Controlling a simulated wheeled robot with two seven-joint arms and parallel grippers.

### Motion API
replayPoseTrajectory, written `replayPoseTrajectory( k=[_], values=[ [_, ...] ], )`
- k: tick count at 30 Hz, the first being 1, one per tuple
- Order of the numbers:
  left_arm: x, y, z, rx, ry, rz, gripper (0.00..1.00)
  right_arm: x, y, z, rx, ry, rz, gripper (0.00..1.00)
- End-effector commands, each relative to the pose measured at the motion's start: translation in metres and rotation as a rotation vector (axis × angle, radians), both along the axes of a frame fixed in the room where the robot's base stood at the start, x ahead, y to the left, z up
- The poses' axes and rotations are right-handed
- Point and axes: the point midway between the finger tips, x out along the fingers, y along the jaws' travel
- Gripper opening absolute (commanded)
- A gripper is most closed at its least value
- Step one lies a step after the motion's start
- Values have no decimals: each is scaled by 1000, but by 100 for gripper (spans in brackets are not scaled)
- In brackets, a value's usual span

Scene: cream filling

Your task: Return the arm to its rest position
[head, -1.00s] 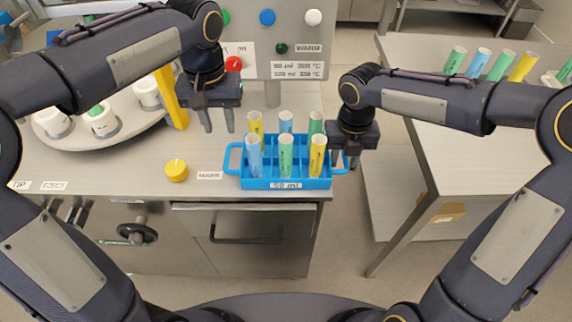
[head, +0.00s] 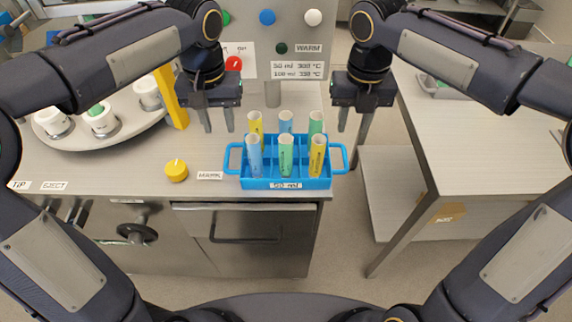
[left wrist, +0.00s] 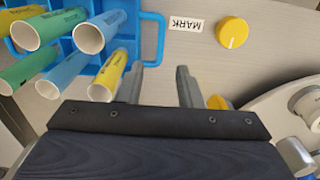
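My left gripper (head: 217,118) is open and empty above the counter, behind and to the left of the blue rack. Its two fingers also show apart in the left wrist view (left wrist: 160,78). My right gripper (head: 351,120) is open and empty in the air, behind and to the right of the rack, clear of its right handle. The blue rack (head: 283,184) stands upright on the counter and holds several tubes with yellow, blue and green labels. One green-labelled tube (head: 286,160) stands in its front row.
A yellow knob (head: 176,170) sits left of the rack beside a MARK label (head: 209,175). A control panel (head: 290,40) with coloured buttons stands behind. A round white platform (head: 110,135) is at left. A side table (head: 470,140) is at right, with a floor gap between.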

Motion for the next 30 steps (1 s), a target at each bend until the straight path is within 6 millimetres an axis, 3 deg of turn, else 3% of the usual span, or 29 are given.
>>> replayPoseTrajectory(
  k=[10, 14, 17, 20, 26, 30],
  values=[
    [0, 0, 0, -1, -1, 0, 32, 0, 0, 0, 0, -1, -6, 32],
    [-10, 10, 6, -22, -16, 4, 32, -11, -7, 6, 0, -17, -132, 32],
    [-30, 27, 14, -62, -47, 11, 32, -32, -21, 12, 12, -47, -396, 32],
    [-59, 46, 19, -117, -94, 21, 32, -62, -38, 17, 55, -76, -783, 32],
    [-122, 71, 17, -226, -209, 53, 32, -124, -66, 14, 234, -60, -1638, 32],
    [-161, 77, 8, -289, -304, 85, 32, -164, -76, 4, 423, 55, -2236, 32]
  ],
)
